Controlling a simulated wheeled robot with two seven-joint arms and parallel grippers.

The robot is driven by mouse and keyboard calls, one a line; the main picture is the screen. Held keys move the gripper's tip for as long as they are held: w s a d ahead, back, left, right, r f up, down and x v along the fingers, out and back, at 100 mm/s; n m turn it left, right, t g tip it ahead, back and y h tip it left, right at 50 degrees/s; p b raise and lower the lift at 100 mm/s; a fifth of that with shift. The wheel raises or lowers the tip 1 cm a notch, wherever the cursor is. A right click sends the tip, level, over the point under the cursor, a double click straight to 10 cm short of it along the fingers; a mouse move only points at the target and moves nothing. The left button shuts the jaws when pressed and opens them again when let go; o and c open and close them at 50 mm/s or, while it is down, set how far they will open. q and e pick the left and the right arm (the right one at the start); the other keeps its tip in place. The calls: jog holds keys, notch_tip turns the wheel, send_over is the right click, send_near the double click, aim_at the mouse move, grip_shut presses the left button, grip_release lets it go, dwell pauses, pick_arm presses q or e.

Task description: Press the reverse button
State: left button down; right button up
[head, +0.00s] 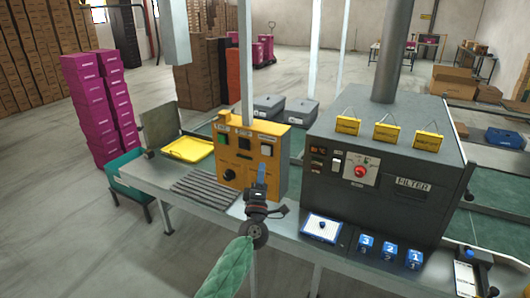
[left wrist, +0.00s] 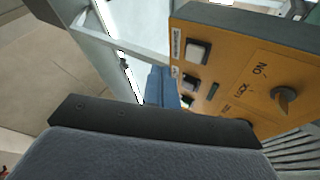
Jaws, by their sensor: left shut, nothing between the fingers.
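A yellow control box (head: 246,166) stands on the line's table, with three labelled push buttons along its upper front and a black knob (head: 229,175) below. The left button (head: 222,139) looks green, the middle button (head: 244,144) dark; the right button (head: 267,150) is just above my fingertips. The labels are too small to read, so I cannot tell which is reverse. My left gripper (head: 261,172) is shut and empty, its blue fingers pointing at the box's right part. In the left wrist view the fingers (left wrist: 161,88) appear beside the box (left wrist: 235,75); contact cannot be told.
A dark filter machine (head: 400,215) stands right of the box, with a red knob and yellow tags. A grey slatted rack (head: 205,188) and yellow tray (head: 188,149) lie to the left.

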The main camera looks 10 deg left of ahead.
aim_at(266, 150)
pick_arm(q)
jog(key=a+n+y, duration=0.2)
jog(key=y, duration=0.1)
jog(key=a+n+g+y, duration=0.1)
jog(key=a+n+y, duration=0.1)
jog(key=n+y, duration=0.1)
jog(key=shift+s+f+n, duration=0.15)
jog(key=shift+n, duration=0.15)
pick_arm(e)
jog(key=shift+w+a+t, duration=0.15)
jog(key=shift+w+t, duration=0.25)
jog(key=shift+w, duration=0.15)
